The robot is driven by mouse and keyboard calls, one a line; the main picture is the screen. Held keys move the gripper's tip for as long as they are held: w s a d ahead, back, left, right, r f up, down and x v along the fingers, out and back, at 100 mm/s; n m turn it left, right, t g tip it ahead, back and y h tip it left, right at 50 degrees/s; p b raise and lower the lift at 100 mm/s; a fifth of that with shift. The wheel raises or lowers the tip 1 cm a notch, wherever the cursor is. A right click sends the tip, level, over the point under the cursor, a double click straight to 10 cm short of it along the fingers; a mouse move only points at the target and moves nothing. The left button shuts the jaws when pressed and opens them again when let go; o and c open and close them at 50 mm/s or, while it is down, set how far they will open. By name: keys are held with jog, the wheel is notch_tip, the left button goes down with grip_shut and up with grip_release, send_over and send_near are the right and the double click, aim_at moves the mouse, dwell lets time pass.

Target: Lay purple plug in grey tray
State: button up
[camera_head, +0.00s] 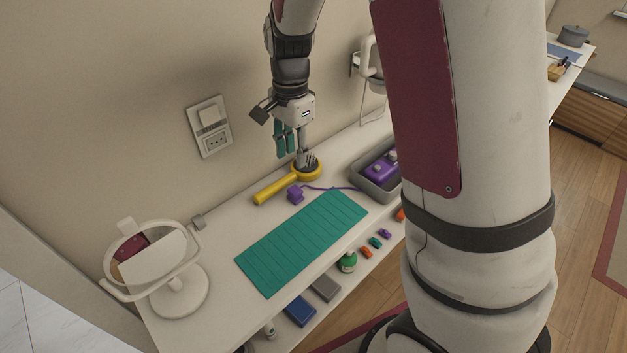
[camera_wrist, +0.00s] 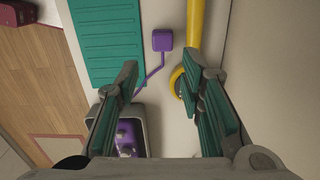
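The purple plug (camera_head: 295,195) lies on the white counter between the teal mat and the yellow-handled item; it also shows in the wrist view (camera_wrist: 162,40). A purple cord (camera_head: 330,187) runs from it to a purple device (camera_head: 381,168) inside the grey tray (camera_head: 362,182). In the wrist view, the tray (camera_wrist: 143,113) is at lower left, partly hidden by a finger. My gripper (camera_head: 292,150) is above the counter near the wall, over the yellow item's round head. Its teal-padded fingers are apart and empty in the wrist view (camera_wrist: 163,78), with the plug beyond their tips.
The yellow-handled item (camera_head: 274,188) lies close beside the plug. The teal mat (camera_head: 303,240) covers the counter's middle. A white round-framed stand (camera_head: 180,292) is at the left end. Small coloured items sit on a lower shelf. My arm hides the tray's right side.

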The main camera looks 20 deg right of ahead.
aim_at(295, 189)
notch_tip(295, 189, down, 13)
jog(key=shift+w+f+p, duration=0.15)
jog(key=shift+f+p, duration=0.05)
jog(key=shift+p, duration=0.6)
jog(key=shift+c, duration=0.6)
grip_shut()
jog(key=shift+r, duration=0.1)
